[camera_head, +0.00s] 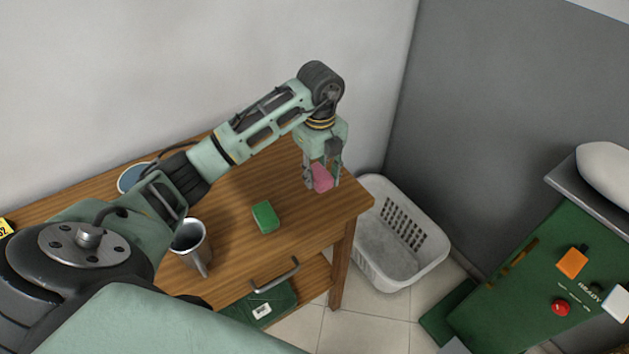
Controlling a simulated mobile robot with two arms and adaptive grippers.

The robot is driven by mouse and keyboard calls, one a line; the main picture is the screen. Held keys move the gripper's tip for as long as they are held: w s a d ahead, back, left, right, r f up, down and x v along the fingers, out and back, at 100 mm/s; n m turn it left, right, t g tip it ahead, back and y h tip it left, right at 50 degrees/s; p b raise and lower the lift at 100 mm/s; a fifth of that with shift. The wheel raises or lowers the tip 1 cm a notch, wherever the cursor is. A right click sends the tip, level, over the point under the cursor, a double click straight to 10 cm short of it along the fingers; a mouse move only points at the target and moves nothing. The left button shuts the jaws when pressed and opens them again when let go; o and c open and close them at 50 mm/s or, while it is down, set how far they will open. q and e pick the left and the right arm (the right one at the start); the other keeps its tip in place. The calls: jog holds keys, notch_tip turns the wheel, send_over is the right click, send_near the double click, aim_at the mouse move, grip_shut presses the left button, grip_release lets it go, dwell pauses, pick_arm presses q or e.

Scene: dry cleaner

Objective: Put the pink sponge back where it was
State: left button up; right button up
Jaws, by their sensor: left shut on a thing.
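The pink sponge (322,178) is between the fingers of my left gripper (321,176), over the right end of the wooden table (240,254). My left gripper points down and is shut on the sponge. I cannot tell whether the sponge touches the table top or hangs just above it. My left arm reaches in from the left across the table. My right gripper is not in view.
A green sponge (265,217) lies on the table, left of the pink one. A metal cup (190,241) stands further left. A white laundry basket (395,267) is on the floor right of the table. A green machine (540,282) stands at the right.

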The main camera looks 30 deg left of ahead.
aim_at(315, 194)
pick_arm(q)
jog(key=shift+s+a+f, duration=0.25)
jog(key=shift+a+f, duration=0.15)
notch_tip(315, 194, down, 3)
jog(key=shift+f+p, duration=0.2)
jog(key=shift+p, duration=0.5)
jog(key=shift+f, duration=0.25)
jog(key=shift+f, duration=0.2)
jog(key=o, duration=1.1)
jog(key=shift+r, duration=0.1)
